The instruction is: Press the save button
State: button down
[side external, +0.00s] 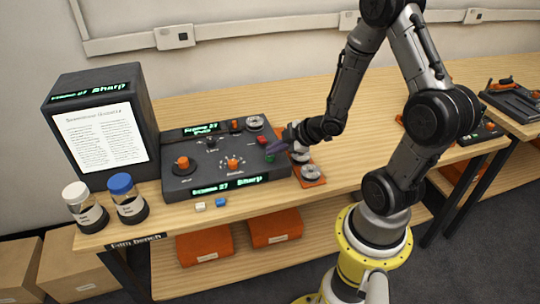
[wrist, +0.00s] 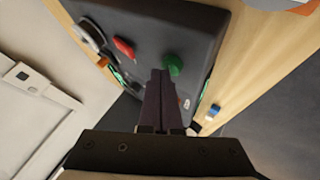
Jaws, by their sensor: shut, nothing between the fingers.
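The dark control console (side external: 178,153) sits on the wooden bench with orange-topped knobs and lit green displays. At its right end are a red button (side external: 263,140) and a green button (side external: 270,158). I cannot read which one is labelled save. My gripper (side external: 270,149) is shut and empty, its dark fingers pointing at the console's right end near both buttons. In the wrist view the fingertips (wrist: 160,73) appear just beside the green button (wrist: 175,66), with the red button (wrist: 124,47) further left. I cannot tell whether the fingers touch the panel.
An orange tray (side external: 316,181) with round metal parts lies right of the console, under my wrist. A screen box (side external: 101,128) and two jars (side external: 128,198) stand at the left. Small white and blue blocks (side external: 221,202) lie in front. Bench right of the tray is mostly clear.

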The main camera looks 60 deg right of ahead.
aim_at(274, 157)
jog(key=shift+f, duration=0.1)
dwell(0.3)
jog(key=shift+r, duration=0.85)
jog(key=shift+r, duration=0.1)
jog(key=shift+r, duration=2.4)
jog(key=shift+a, duration=0.1)
